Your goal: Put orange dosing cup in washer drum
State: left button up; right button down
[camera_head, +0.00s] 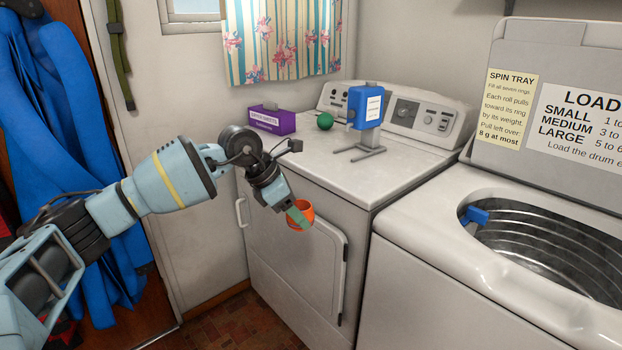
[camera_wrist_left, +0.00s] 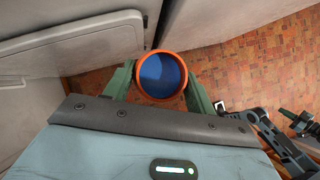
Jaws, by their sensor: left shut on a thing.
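The orange dosing cup (camera_head: 306,211) is held by my left gripper (camera_head: 298,214), in front of the dryer's front face. In the left wrist view the cup (camera_wrist_left: 161,57) sits between the two green fingers of the left gripper (camera_wrist_left: 160,80), and its inside looks dark blue. The washer drum (camera_head: 555,255) is the open metal tub in the white washer at the right, with its lid raised. The cup is to the left of the drum and apart from it.
The dryer top (camera_head: 345,185) holds a purple box (camera_head: 272,120), a green ball (camera_head: 324,121) and a blue dispenser (camera_head: 366,106) on a stand. A blue piece (camera_head: 475,216) sits at the drum's left rim. Blue cloth (camera_head: 75,150) hangs at the left. The washer's front rim stands between cup and drum.

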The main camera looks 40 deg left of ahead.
pick_arm(q)
jog(key=s+d+f+m+g+y, duration=0.2)
jog(key=s+d+m+g, duration=0.4)
jog(key=d+m, duration=0.4)
jog(key=s+d+f+m+g+y, duration=0.1)
jog(key=s+d+f+m+g, duration=0.1)
jog(key=s+d+m+g, duration=0.4)
jog(key=s+d+m, duration=0.1)
jog(key=d+m, duration=0.4)
jog(key=m, duration=0.8)
jog(key=shift+s+f+y, duration=0.15)
jog(key=shift+f+y, duration=0.15)
jog(key=shift+y, duration=0.1)
